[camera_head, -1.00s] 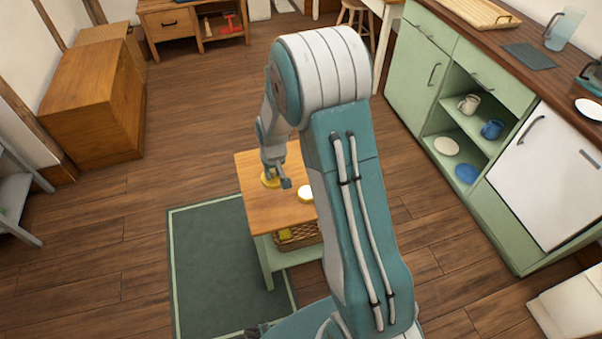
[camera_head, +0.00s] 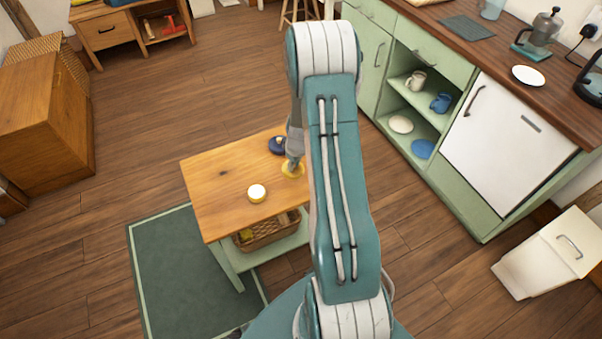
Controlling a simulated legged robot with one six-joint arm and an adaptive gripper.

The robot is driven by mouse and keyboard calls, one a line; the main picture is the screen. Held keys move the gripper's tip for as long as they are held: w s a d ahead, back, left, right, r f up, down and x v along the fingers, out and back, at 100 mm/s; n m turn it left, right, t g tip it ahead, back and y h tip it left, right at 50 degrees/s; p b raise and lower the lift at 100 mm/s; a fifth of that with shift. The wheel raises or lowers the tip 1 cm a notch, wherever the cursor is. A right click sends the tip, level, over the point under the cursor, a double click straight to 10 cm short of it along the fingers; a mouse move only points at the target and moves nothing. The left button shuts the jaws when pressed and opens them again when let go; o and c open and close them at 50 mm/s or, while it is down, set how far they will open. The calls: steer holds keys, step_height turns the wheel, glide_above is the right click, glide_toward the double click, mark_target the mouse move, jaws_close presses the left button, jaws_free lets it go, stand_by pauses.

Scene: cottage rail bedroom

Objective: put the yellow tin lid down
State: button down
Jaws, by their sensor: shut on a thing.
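The yellow tin lid (camera_head: 292,170) is a small round disc at the right part of the small wooden table (camera_head: 220,182). My gripper (camera_head: 293,163) is shut on it from above, partly hidden by my own arm. The lid is at or just above the tabletop; I cannot tell whether it touches. A dark blue round thing (camera_head: 277,146) with a light spot on top stands just behind the lid. A white round tin with a yellowish side (camera_head: 257,193) stands to the left and nearer, apart from the lid.
A wicker basket (camera_head: 268,234) with yellow things sits on the table's lower shelf. A green rug (camera_head: 185,270) lies at the left front. A green cabinet (camera_head: 440,70) with mugs and plates stands to the right. The left part of the tabletop is clear.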

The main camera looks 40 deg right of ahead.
steer(key=d+f, duration=0.2)
steer(key=f, duration=0.3)
steer(key=d+f, duration=0.1)
steer(key=f, duration=0.1)
steer(key=shift+f, duration=0.3)
steer(key=shift+d+f, duration=0.3)
steer(key=shift+d, duration=0.05)
steer(key=shift+a, duration=0.1)
steer(key=c, duration=0.6)
jaws_free()
steer(key=shift+a, duration=0.3)
steer(key=shift+o, duration=0.2)
steer(key=shift+d, duration=0.15)
